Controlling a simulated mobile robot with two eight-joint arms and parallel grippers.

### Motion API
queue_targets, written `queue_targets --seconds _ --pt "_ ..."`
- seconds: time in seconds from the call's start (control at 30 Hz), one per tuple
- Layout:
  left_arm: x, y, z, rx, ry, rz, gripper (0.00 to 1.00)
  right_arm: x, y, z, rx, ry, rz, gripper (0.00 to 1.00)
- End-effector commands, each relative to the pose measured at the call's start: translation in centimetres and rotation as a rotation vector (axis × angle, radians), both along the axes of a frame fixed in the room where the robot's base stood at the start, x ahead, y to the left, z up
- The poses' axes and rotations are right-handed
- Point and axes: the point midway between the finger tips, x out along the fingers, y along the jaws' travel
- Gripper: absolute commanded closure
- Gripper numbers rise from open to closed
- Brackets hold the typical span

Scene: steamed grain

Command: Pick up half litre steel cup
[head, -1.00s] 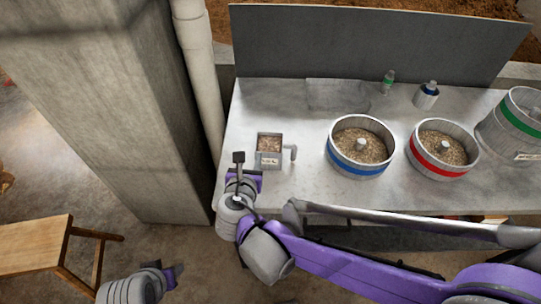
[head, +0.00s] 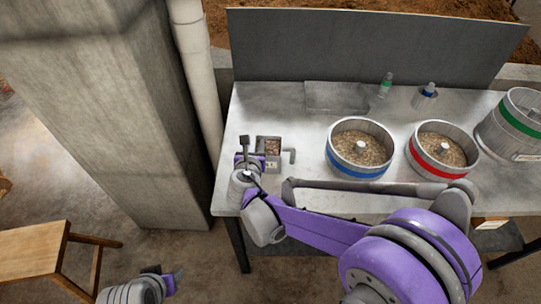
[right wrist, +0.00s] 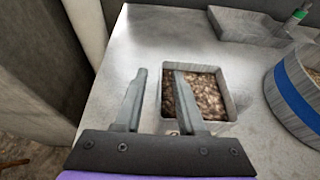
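The steel cup (head: 272,164), squarish and filled with brown grain, stands upright at the left of the table, its handle pointing right in the head view. My right gripper (head: 246,150) is at the cup's left side, with its fingers apart. In the right wrist view, the cup (right wrist: 230,104) lies beyond the open gripper (right wrist: 157,75). The left finger is outside the cup's left wall, and the right finger overlaps the cup's left part; I cannot tell whether it touches. My left gripper (head: 168,276) is low at the bottom left, away from the table, its fingers unclear.
A blue-banded pot (head: 355,171) and a red-banded pot (head: 436,168) of grain stand right of the cup. A green-banded container (head: 510,125) is at far right. A shallow tray (head: 337,97) and two small bottles stand behind. A concrete pillar (head: 130,110) is left of the table.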

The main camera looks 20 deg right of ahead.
Motion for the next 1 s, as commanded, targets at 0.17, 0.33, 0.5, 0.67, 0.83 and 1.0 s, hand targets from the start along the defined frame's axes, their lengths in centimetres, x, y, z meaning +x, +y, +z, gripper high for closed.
queue_targets --seconds 0.17,0.33,0.5,0.67,0.83,1.0 --pt "0.0 0.0 0.0 0.0 0.0 0.0 0.5 -0.04 0.02 0.02 0.0 0.0 0.0 0.67" --pt "0.0 0.0 0.01 0.0 0.0 0.0 0.5 -0.05 0.03 0.02 0.0 0.0 0.0 0.97" --pt "0.0 0.0 0.0 0.0 0.0 0.0 0.5 -0.05 0.04 0.03 0.0 0.0 0.0 1.0" --pt "0.0 0.0 0.01 0.0 0.0 0.0 0.5 -0.06 0.04 0.03 0.0 0.0 0.0 1.0" --pt "0.0 0.0 0.01 0.0 0.0 0.0 0.5 -0.06 0.04 0.04 0.0 0.0 0.0 1.0" --pt "0.0 0.0 0.01 0.0 0.0 0.0 0.5 -0.06 0.04 0.04 0.0 0.0 0.0 1.0"
